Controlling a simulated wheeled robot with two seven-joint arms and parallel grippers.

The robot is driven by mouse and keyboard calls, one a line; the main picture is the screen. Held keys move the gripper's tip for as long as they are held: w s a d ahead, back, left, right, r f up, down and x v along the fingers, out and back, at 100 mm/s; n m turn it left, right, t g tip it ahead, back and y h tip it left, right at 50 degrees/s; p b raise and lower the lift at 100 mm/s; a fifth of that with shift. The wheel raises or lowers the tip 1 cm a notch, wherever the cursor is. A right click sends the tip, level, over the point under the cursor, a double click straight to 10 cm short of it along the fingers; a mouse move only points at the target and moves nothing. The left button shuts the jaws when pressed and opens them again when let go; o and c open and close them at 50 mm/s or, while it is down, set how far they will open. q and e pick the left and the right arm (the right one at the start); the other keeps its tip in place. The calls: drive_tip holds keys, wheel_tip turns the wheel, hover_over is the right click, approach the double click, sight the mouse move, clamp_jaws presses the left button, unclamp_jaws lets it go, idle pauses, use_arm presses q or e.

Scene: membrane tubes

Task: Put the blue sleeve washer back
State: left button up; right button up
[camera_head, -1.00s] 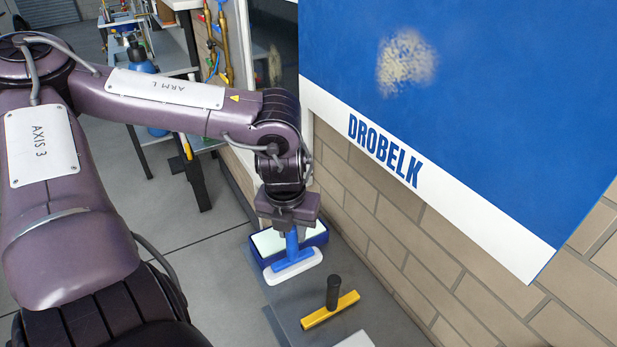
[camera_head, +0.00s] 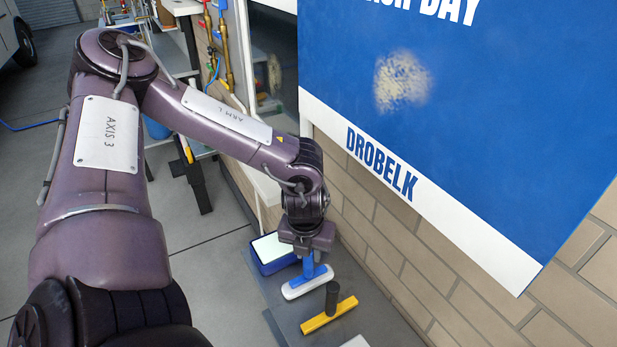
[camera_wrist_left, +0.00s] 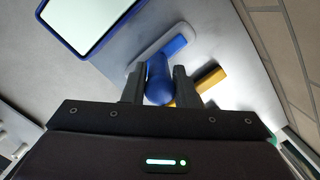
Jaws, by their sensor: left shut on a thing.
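The blue sleeve washer (camera_head: 303,282) is a T-shaped tool with a blue handle and crossbar and a white sleeve along its lower edge. My left gripper (camera_head: 307,255) points down and is shut on its upright blue handle. In the left wrist view the handle (camera_wrist_left: 158,84) sits between the two dark fingers (camera_wrist_left: 160,92). The washer is just in front of the blue-rimmed tray (camera_head: 276,269). I cannot tell whether the sleeve touches the grey table or hangs slightly above it. My right gripper is not in view.
A yellow squeegee (camera_head: 322,319) with a dark upright handle stands on the grey table close to the washer, to its right and nearer. A white item (camera_head: 356,342) is cut off at the bottom edge. A brick wall (camera_head: 400,270) and blue board (camera_head: 460,120) border the right.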

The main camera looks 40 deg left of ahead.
use_arm(q)
drive_tip(key=o, duration=0.9)
drive_tip(key=r, duration=0.4)
drive_tip(key=s+r, duration=0.1)
drive_tip(key=r, duration=0.7)
drive_tip(key=shift+s+d+b, duration=0.35)
drive_tip(key=shift+d+b, duration=0.05)
drive_tip(key=shift+s+f, duration=0.1)
drive_tip(key=shift+f, duration=0.05)
